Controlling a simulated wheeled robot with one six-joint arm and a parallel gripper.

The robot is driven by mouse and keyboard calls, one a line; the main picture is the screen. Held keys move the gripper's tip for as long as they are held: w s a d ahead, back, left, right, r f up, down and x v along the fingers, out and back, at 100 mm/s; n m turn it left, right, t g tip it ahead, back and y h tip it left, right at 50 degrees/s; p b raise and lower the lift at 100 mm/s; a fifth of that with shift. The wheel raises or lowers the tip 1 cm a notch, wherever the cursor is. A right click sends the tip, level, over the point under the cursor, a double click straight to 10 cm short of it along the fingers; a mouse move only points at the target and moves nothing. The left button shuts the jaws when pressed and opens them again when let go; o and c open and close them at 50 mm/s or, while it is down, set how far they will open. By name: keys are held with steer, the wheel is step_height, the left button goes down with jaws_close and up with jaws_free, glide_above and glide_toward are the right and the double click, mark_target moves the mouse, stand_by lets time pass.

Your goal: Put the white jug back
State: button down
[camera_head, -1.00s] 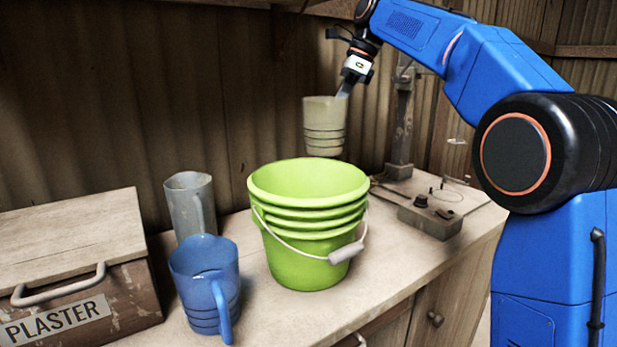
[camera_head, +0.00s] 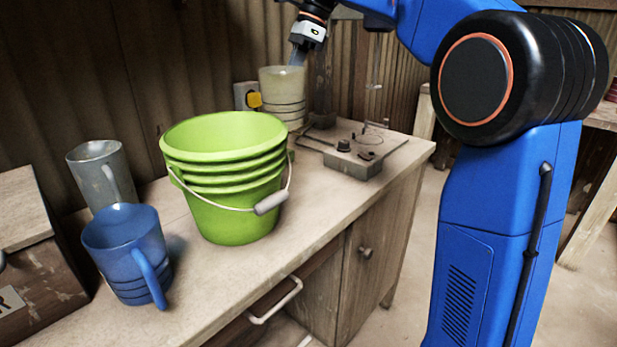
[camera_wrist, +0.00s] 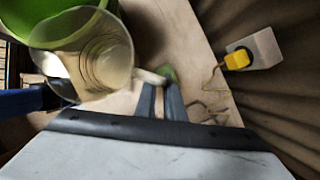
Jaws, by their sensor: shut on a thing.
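The white jug (camera_head: 284,88) is cream-coloured with ridges round its lower part. It is upright behind and to the right of the green bucket. My gripper (camera_head: 298,57) is at its top and shut on it. In the wrist view my gripper (camera_wrist: 160,100) has its fingers on the jug's handle, and the jug (camera_wrist: 85,60) looks empty, with rings inside. The jug's lower left side is hidden by the bucket in the head view. I cannot tell whether its base touches the worktop.
The green bucket (camera_head: 222,205) stands close in front of the jug. A blue jug (camera_head: 125,250) and a grey jug (camera_head: 95,175) stand at left, by the wooden box (camera_head: 45,270). A flat device with a post (camera_head: 350,150) is at right. A yellow plug (camera_head: 254,100) is in a wall socket behind.

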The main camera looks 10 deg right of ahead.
steer(key=s+d+f, duration=0.4)
steer(key=d, duration=0.2)
steer(key=shift+d+f, duration=0.1)
steer(key=shift+f, duration=5.15)
steer(key=shift+f, duration=0.1)
steer(key=c, duration=1.8)
jaws_free()
steer(key=shift+c, duration=0.2)
steer(key=v, duration=1.2)
steer(key=shift+s, duration=0.1)
